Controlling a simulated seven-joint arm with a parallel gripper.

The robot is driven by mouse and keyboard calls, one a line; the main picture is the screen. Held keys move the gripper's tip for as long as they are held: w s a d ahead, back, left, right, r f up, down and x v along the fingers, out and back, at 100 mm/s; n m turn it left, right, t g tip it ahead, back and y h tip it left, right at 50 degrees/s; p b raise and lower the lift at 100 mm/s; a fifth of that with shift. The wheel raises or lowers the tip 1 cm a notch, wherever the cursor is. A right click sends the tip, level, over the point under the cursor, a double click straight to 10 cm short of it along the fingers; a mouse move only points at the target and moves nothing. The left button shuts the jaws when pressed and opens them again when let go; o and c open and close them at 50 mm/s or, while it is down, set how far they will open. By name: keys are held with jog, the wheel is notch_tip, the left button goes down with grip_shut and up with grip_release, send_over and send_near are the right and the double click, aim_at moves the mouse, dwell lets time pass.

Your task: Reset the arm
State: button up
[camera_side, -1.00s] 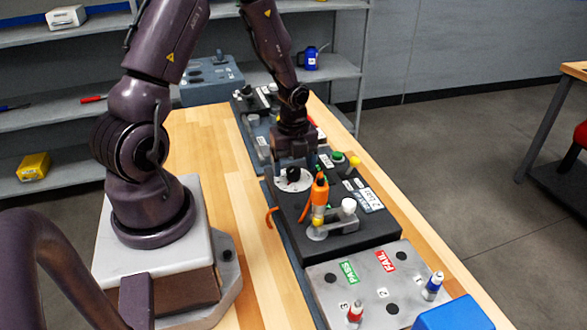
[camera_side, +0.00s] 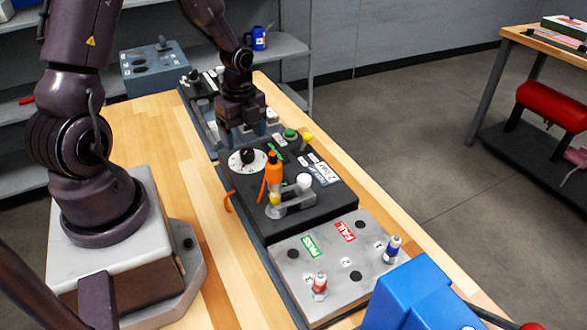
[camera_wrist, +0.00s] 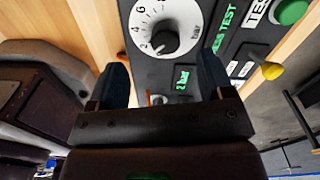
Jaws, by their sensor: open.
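My gripper (camera_side: 240,128) is open and empty above the black test panel (camera_side: 325,205), just behind its white dial (camera_side: 247,159). In the wrist view my gripper (camera_wrist: 161,75) has its fingers wide apart with nothing between them. The dial (camera_wrist: 185,15) with its black knob (camera_wrist: 165,38) lies beyond the fingertips, apart from them. An orange-handled tool (camera_side: 273,172) stands upright in front of the dial, by a grey lever with a white knob (camera_side: 304,180).
A grey PASS/FAIL plate (camera_side: 330,285) holds a red-based bottle (camera_side: 320,288) and a blue-based one (camera_side: 392,250). A blue box (camera_side: 420,298) stands at the front right. A grey-blue control box (camera_side: 155,68) is at the back. Bare wooden table (camera_side: 165,140) lies left of the panels.

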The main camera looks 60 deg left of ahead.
jog(key=s+d+r+n+t, duration=0.3)
jog(key=d+r+n, duration=0.4)
jog(key=r, duration=0.5)
jog(key=s+d+r+n+t, duration=0.3)
jog(key=s+d+r+n, duration=0.2)
jog(key=d+r+n, duration=0.3)
notch_tip(320, 180, up, 4)
jog(key=shift+d+n, duration=0.3)
jog(key=shift+d, duration=0.35)
grip_shut()
dwell(0.3)
